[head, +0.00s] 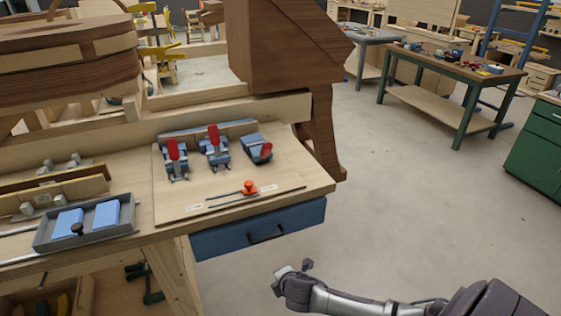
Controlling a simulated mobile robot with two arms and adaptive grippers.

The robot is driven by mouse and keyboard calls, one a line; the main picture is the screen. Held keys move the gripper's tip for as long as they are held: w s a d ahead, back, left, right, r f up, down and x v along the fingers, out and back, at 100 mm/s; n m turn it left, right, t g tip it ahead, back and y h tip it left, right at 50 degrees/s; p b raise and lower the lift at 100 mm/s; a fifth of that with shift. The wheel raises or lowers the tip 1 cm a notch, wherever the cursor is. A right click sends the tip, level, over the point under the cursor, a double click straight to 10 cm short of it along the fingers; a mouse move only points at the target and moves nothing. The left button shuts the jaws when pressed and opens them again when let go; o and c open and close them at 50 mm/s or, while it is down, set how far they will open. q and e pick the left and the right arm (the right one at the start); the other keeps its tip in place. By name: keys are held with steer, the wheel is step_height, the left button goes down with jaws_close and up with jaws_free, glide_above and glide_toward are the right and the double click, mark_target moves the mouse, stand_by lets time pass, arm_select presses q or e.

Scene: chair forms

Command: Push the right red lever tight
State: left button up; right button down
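Three blue clamps with red levers stand in a row on a light wooden board (180,205) on the workbench. The left red lever (173,150) and the middle red lever (213,135) stand upright. The right red lever (263,150) lies low and tilted over its blue base (253,140); I cannot tell how tight it is. My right gripper (294,267) is over the floor, in front of the blue drawer and well apart from the levers. Its fingers look spread, with nothing between them. My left gripper is not in view.
An orange knob (249,187) sits on a thin rod in front of the levers. A grey tray (100,232) with blue blocks lies to the left. A blue drawer (265,228) hangs under the bench edge. A large brown wooden form (280,45) rises behind.

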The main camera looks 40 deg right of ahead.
step_height(320, 180, up, 12)
steer(key=w+a+n+t, duration=0.1)
steer(key=w+n+t, duration=0.1)
steer(key=n, duration=0.2)
steer(key=n+t+h, duration=0.2)
steer(key=n+t, duration=0.3)
steer(key=n, duration=0.7)
glide_toward(268, 152)
steer(key=s+a+f, duration=0.1)
steer(key=s, duration=0.5)
steer(key=x, duration=0.6)
steer(key=p+x, duration=0.1)
steer(key=x, duration=0.2)
steer(key=shift+w+a+f, duration=0.15)
steer(key=shift+w+f, duration=0.2)
steer(key=shift+f, duration=0.1)
steer(key=shift+w+d+r+p, duration=0.25)
steer(key=shift+w+r+p, duration=0.35)
steer(key=shift+w+r, duration=0.3)
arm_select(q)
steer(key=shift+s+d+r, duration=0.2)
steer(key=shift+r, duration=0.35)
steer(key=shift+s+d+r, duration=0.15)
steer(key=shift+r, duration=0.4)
arm_select(e)
steer(key=shift+w+d+r, duration=0.15)
steer(key=shift+w, duration=0.35)
